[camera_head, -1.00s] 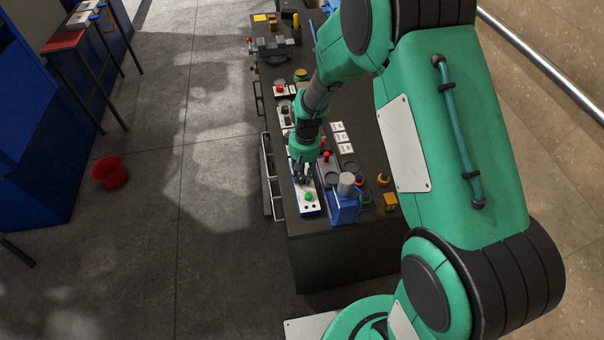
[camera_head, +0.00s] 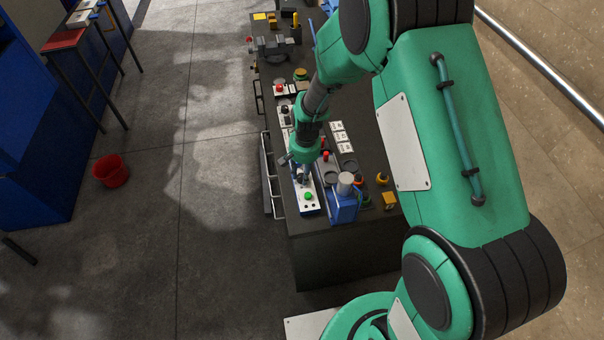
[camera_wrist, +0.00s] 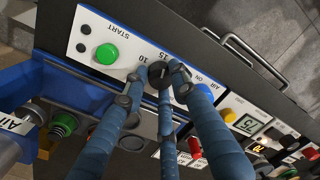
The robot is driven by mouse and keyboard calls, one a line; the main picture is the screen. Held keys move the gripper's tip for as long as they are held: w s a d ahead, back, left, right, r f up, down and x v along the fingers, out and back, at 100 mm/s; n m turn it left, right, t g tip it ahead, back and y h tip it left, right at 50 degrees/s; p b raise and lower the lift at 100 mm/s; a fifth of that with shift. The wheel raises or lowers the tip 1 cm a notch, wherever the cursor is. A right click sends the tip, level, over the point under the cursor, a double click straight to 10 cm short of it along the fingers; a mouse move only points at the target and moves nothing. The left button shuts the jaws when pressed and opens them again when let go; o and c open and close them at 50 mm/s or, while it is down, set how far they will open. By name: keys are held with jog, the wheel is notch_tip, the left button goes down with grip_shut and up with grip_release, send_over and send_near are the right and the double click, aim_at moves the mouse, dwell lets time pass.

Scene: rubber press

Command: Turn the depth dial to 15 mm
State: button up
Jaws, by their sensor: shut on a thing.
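The depth dial (camera_wrist: 158,74) is a small dark round knob on a white control panel (camera_wrist: 128,28). The printed marks 10 and 15 stand beside it in the wrist view. Its pointer is too small and too covered to read. My gripper (camera_wrist: 156,88) has blue-grey fingers with dark tips, closed around the dial from several sides. In the head view my gripper (camera_head: 303,174) is down at the same panel (camera_head: 309,207), and the dial is hidden by it.
A green START button (camera_wrist: 107,54) is on one side of the dial and a blue button (camera_wrist: 205,91) by the AIR ON label is on the other. A blue press body (camera_head: 344,207) stands close by. A red bucket (camera_head: 109,171) is on the open floor at left.

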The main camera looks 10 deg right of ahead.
jog(key=shift+s, duration=0.1)
jog(key=o, duration=1.2)
jog(key=shift+c, duration=0.2)
notch_tip(320, 180, up, 12)
jog(key=shift+d, duration=0.3)
